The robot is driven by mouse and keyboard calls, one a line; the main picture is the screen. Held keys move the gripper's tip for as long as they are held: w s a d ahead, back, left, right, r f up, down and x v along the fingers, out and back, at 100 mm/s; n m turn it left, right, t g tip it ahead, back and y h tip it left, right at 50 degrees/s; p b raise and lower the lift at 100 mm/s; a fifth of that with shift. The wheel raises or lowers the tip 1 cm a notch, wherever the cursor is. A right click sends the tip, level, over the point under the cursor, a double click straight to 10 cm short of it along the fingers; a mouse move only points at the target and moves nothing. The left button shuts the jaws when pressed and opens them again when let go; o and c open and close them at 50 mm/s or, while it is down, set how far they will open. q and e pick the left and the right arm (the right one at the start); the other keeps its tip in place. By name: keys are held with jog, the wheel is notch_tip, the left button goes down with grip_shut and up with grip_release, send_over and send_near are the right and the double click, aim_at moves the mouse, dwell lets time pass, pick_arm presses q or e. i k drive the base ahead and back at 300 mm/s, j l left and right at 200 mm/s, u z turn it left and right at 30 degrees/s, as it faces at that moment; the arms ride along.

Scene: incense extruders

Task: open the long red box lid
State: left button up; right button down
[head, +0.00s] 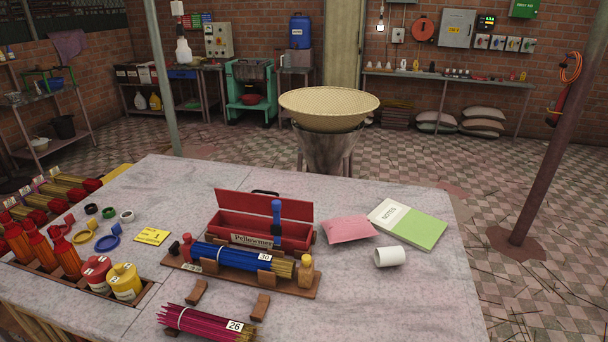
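The long red box (240,222) sits on the pale stone table, with a cream label (252,241) on its front. Its red lid (262,205) stands raised along the back edge, and the dark red inside shows. A black handle (265,193) shows just above the lid. A blue object (276,215) stands upright at the box's right part and hides some of it. A bundle of blue sticks (235,256) on a wooden rack hides the lower front. Neither of my grippers is in view.
The wooden rack (180,263) lies close in front of the box. A pink packet (348,229), a notebook (425,228) and a white cup (389,257) lie to the right. Magenta sticks (200,322) lie at the front. Jars (125,282) stand left. The table's right front is clear.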

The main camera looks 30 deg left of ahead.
aim_at(252, 203)
jog(key=u, duration=1.7)
